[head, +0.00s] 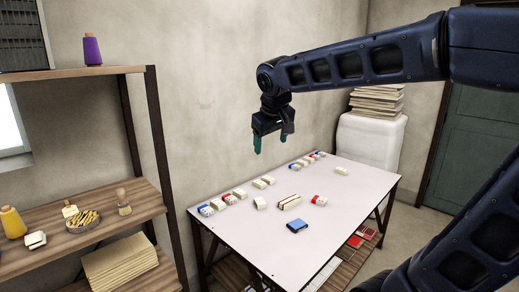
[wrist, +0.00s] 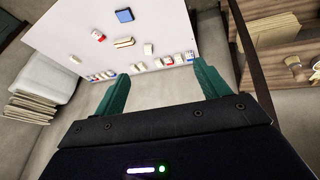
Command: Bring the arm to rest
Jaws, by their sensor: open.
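My gripper (head: 272,143) hangs from my dark blue arm in the head view, above the back edge of the white table (head: 255,235). Its two green fingers point down and stand apart with nothing between them. In the wrist view my gripper (wrist: 158,84) also shows its green fingers spread, with grey wall or floor between them and the tabletop (wrist: 90,30) beyond. The gripper touches nothing. I see no cloth spread on the table.
Small folded cloth bundles stand along the table's back edge. A blue bundle (head: 297,226), a striped bundle (head: 289,201) and a red-and-white bundle (head: 319,200) lie nearer the middle. A wooden shelf (head: 70,235) stands left. A white cabinet (head: 368,140) with stacked cloths (head: 377,100) stands behind right.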

